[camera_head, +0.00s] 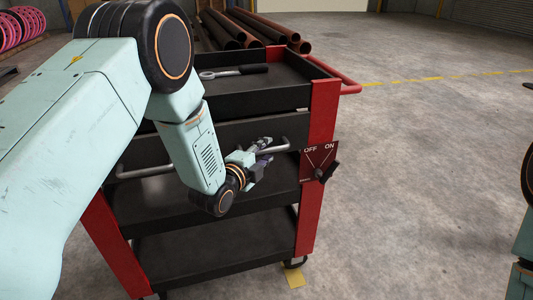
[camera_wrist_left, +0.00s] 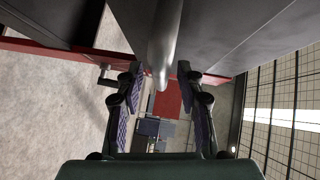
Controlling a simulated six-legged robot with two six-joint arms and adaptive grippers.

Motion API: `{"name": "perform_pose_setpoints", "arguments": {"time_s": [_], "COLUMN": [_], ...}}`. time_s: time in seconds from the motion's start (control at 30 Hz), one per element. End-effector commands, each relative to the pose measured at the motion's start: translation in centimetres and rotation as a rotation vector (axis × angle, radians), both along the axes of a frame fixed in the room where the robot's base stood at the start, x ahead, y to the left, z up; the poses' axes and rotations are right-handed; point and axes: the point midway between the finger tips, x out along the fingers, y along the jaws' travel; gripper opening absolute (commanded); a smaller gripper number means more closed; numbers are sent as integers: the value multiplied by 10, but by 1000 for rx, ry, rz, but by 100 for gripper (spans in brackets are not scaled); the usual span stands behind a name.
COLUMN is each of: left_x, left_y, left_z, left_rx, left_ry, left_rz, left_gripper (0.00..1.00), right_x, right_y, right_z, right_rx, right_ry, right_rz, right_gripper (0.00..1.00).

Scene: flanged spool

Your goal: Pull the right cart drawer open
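The tool cart has red posts (camera_head: 322,112) and black shelves. Below its top tray is a dark drawer front (camera_head: 240,132). A grey bar handle (camera_head: 275,149) shows on the right of this front, and a grey handle part (camera_head: 146,172) shows on the left. My left forearm hides the stretch between. My left gripper (camera_head: 262,146) is at the right handle. In the left wrist view my left gripper (camera_wrist_left: 165,95) has its two fingers apart, with the grey handle (camera_wrist_left: 163,45) between them and gaps on both sides. My right gripper is not in view.
A wrench (camera_head: 235,72) lies on the cart's top tray (camera_head: 290,70). An OFF/ON switch panel (camera_head: 318,160) is on the right post. A red push handle (camera_head: 345,84) sticks out at the right. Pipes (camera_head: 225,30) lie behind. The floor (camera_head: 420,180) right of the cart is clear.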

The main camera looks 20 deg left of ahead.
Motion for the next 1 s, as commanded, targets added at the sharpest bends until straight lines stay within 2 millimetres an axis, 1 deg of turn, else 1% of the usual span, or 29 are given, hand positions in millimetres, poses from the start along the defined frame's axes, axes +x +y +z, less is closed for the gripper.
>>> {"name": "perform_pose_setpoints", "arguments": {"time_s": [0.03,0.13,0.43,0.47,0.87,0.9,1.0], "left_x": [5,10,12,12,12,12,12], "left_y": [-1,-2,-3,-3,-3,-3,-3], "left_z": [-1,-2,-1,-1,-1,-1,-1], "left_rx": [0,0,-1,-1,-1,-1,-1], "left_ry": [-1,0,1,1,0,0,0], "left_rz": [-2,-1,-1,-1,-1,-1,0], "left_gripper": [37,37,37,36,2,0,0], "right_x": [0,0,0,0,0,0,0], "right_y": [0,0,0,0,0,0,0], "right_z": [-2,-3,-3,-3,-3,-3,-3], "right_rx": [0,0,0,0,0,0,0], "right_ry": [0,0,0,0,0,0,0], "right_rz": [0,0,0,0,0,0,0], "right_gripper": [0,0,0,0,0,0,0]}}
